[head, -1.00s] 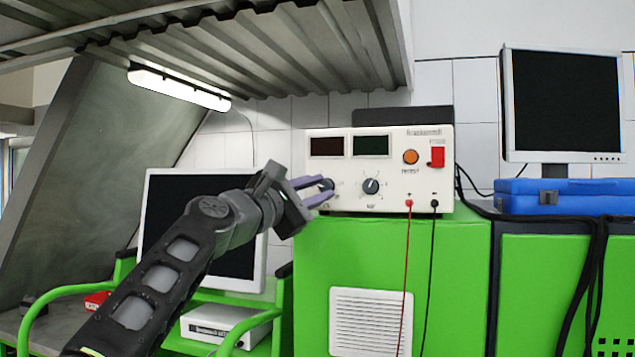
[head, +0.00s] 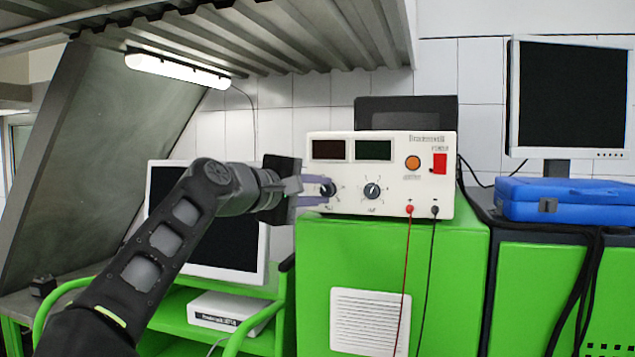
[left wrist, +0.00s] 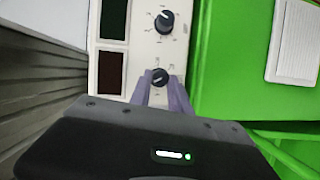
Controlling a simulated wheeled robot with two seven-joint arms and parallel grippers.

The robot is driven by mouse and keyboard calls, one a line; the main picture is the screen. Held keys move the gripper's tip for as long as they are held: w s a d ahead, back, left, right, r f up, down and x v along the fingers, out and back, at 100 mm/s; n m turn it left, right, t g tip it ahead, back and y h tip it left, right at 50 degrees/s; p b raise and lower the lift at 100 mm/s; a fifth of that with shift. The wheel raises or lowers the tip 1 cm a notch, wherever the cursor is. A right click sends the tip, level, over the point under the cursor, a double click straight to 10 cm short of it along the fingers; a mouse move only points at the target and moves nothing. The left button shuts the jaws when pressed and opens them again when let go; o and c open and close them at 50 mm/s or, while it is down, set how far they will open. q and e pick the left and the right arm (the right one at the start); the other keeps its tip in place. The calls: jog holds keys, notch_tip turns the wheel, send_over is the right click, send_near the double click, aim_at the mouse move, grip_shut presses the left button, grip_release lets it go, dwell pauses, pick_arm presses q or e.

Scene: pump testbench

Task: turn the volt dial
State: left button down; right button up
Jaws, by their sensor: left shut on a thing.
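The white power supply (head: 390,202) stands on the green cabinet, with two dark displays on its front. The left dial (head: 328,189), which I take to be the volt dial, is black with a white pointer line. My left gripper (head: 322,189) reaches it from the left, and its purple fingers are shut on the dial. In the left wrist view the dial (left wrist: 160,77) sits between the fingertips. The second dial (head: 372,190) is to its right and free; it also shows in the left wrist view (left wrist: 164,22). My right gripper is not in view.
An orange button (head: 412,163) and a red switch (head: 439,163) are on the panel's right. Red and black cables (head: 407,270) hang from its sockets. A monitor (head: 165,180) stands behind my left arm. A blue case (head: 565,200) lies at the right.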

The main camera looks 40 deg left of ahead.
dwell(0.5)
pick_arm(q)
jog(key=c, duration=1.2)
grip_release()
jog(key=shift+c, duration=0.2)
jog(key=s+r+b, duration=0.1)
jog(key=s+b, duration=0.1)
jog(key=s, duration=0.5)
jog(key=shift+s+a, duration=0.15)
jog(key=shift+s, duration=0.2)
jog(key=shift+f, duration=0.1)
